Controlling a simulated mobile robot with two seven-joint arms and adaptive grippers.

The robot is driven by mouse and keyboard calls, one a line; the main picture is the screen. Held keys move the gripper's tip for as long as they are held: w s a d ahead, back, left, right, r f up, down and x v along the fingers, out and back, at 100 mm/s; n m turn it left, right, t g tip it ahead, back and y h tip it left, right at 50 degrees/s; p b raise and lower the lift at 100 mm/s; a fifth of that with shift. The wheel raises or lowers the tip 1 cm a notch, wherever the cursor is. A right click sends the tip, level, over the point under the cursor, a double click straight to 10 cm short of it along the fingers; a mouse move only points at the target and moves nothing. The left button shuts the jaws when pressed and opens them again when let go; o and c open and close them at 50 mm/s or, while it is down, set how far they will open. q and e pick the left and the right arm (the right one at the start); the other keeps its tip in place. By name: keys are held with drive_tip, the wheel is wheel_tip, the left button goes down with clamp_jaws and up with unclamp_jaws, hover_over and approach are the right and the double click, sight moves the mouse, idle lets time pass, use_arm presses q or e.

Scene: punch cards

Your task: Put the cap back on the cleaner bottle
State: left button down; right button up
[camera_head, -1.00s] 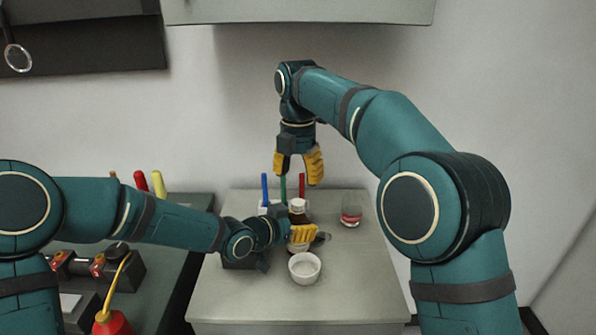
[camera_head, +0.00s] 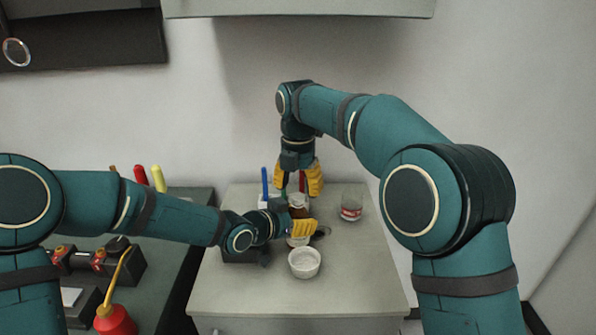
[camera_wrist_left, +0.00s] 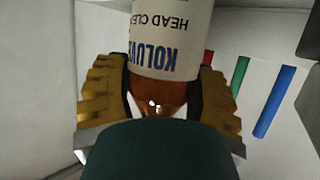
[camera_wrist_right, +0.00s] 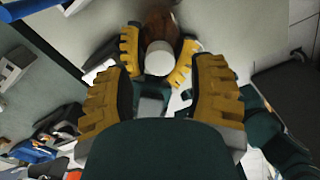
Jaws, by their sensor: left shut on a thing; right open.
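The cleaner bottle (camera_head: 299,213) is brown with a white label and stands upright on the grey cabinet top. My left gripper (camera_head: 302,229) is shut around its side. The left wrist view shows the label (camera_wrist_left: 170,45) between the two yellow fingers (camera_wrist_left: 155,90). A white cap (camera_wrist_right: 159,58) sits on the bottle's mouth, seen end-on in the right wrist view; how tightly it sits I cannot tell. My right gripper (camera_head: 299,180) points down, open and empty, above and behind the cap. The cap lies between its fingers (camera_wrist_right: 162,80) in the right wrist view, apart from them.
A white bowl (camera_head: 304,263) stands in front of the bottle and a glass with a red band (camera_head: 351,206) to the right. Blue (camera_head: 264,184) and red pens stand behind. A red oil can (camera_head: 115,321) is on the left bench. The cabinet top's front right is clear.

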sight(298, 196)
drive_tip(key=shift+f, duration=1.45)
clamp_jaws()
drive_tip(key=m, duration=0.5)
drive_tip(key=shift+m, duration=0.4)
drive_tip(key=m, duration=0.7)
